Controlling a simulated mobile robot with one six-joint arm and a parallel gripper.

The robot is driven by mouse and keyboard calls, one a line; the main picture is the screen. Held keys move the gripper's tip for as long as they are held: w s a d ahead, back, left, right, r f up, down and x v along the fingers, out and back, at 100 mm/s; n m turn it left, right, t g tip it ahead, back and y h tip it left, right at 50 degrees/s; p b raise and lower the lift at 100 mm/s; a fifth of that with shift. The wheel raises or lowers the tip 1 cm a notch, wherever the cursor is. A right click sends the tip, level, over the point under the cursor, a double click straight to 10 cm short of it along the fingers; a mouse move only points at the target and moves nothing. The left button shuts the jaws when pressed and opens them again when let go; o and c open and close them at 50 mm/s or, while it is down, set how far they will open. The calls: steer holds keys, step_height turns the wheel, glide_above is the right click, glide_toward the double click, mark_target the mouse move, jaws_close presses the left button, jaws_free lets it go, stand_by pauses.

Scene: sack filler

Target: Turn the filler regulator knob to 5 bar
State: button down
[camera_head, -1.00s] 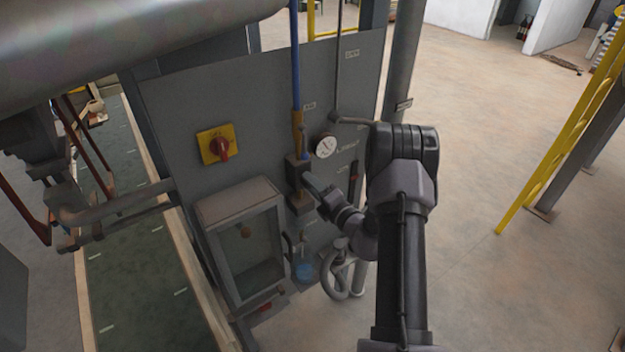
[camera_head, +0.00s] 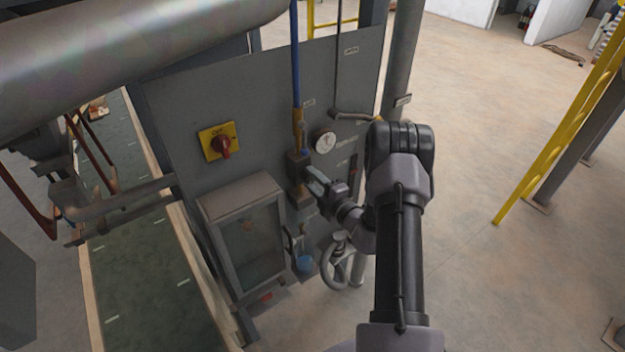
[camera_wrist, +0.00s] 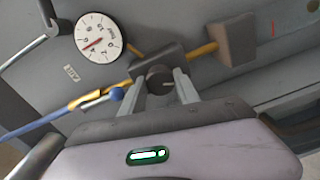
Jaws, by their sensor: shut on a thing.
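The regulator knob (camera_wrist: 158,77) is a dark round knob on a block in the yellow and blue pipe line. In the wrist view my gripper (camera_wrist: 159,84) has one finger on each side of it, shut on it. In the head view my gripper (camera_head: 312,181) reaches the dark regulator body (camera_head: 298,165) on the grey panel; the knob is hidden there. The round white pressure gauge (camera_wrist: 98,37) has a red needle pointing to the lower left in the wrist view. It also shows above the regulator in the head view (camera_head: 323,141). Its exact reading is too small to tell.
A yellow plate with a red rotary switch (camera_head: 221,143) is on the grey panel (camera_head: 255,90). A glass-fronted box (camera_head: 246,235) projects below it. A blue pipe (camera_head: 296,60) runs down to the regulator. A thin bent pipe (camera_head: 352,115) passes near my arm. Open floor lies to the right.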

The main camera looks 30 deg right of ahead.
steer(key=c, duration=0.9)
jaws_free()
steer(key=s+b, duration=0.2)
steer(key=s, duration=1.5)
steer(key=shift+s+d+r, duration=0.2)
steer(key=shift+d+r, duration=0.05)
steer(key=shift+d, duration=0.15)
